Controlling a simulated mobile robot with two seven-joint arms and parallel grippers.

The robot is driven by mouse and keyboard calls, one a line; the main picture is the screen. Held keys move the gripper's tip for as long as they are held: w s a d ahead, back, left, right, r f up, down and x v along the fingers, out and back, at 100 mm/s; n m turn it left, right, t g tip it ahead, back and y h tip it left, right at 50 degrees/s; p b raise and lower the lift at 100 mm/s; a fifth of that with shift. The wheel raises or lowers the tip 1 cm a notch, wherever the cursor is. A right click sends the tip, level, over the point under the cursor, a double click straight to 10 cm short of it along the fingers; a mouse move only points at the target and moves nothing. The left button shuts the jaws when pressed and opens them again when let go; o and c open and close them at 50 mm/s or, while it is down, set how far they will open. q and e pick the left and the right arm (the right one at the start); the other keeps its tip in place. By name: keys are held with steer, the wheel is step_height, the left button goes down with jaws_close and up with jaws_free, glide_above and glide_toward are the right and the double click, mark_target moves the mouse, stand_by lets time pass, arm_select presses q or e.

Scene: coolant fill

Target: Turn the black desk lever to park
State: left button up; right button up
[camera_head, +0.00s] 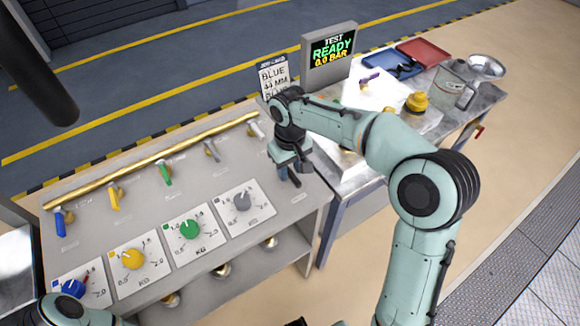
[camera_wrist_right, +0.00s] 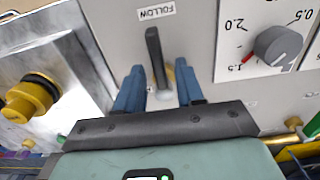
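The black desk lever (camera_wrist_right: 156,58) shows in the right wrist view as a dark bar standing out from a pale round base on the grey panel. A label reading FOLLOW is just above its end. My right gripper (camera_wrist_right: 160,76) is open, with one blue finger on each side of the lever and a gap visible on both sides. In the head view my right gripper (camera_head: 290,174) is low over the right end of the desk and largely hides the lever. My left gripper is out of view; part of my left arm shows at the bottom left.
The desk (camera_head: 135,210) carries blue, yellow, green and grey levers and dials, including a grey dial (camera_head: 242,201) beside my right gripper. A brass pipe (camera_head: 150,160) runs along the back. The side table holds a display (camera_head: 329,57), jug (camera_head: 454,87), yellow cap (camera_head: 416,102) and trays.

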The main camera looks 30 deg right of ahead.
jaws_close()
